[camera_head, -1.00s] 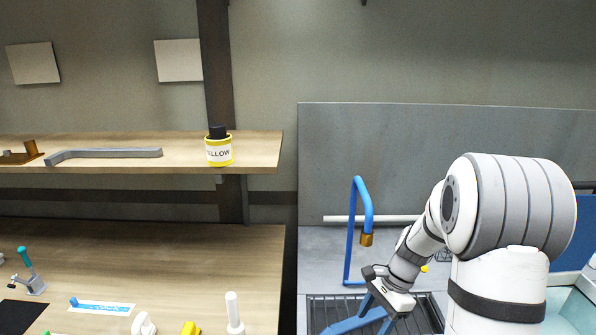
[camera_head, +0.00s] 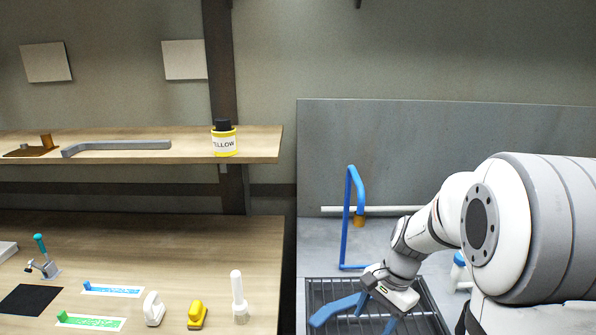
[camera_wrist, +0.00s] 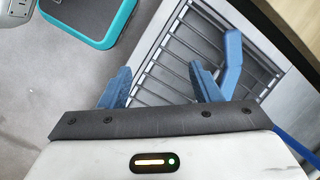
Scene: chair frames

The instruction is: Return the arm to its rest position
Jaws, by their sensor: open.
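My arm (camera_head: 440,225) reaches from the right side of the head view, bent down over the grated basin. My gripper (camera_head: 374,316) points down at the grate, its two blue fingers apart. In the wrist view my gripper (camera_wrist: 160,82) is open, with nothing between the fingers. A bent blue piece (camera_wrist: 232,62) shows just beyond the right finger, over the grate. Whether it touches the finger cannot be told.
A grated basin (camera_head: 425,312) lies below my gripper. A blue pipe with a brass end (camera_head: 347,220) stands behind it. Left are a wooden bench (camera_head: 150,245) with small parts and a shelf (camera_head: 260,148) with a yellow pot (camera_head: 224,144). A teal-edged object (camera_wrist: 122,25) shows in the wrist view.

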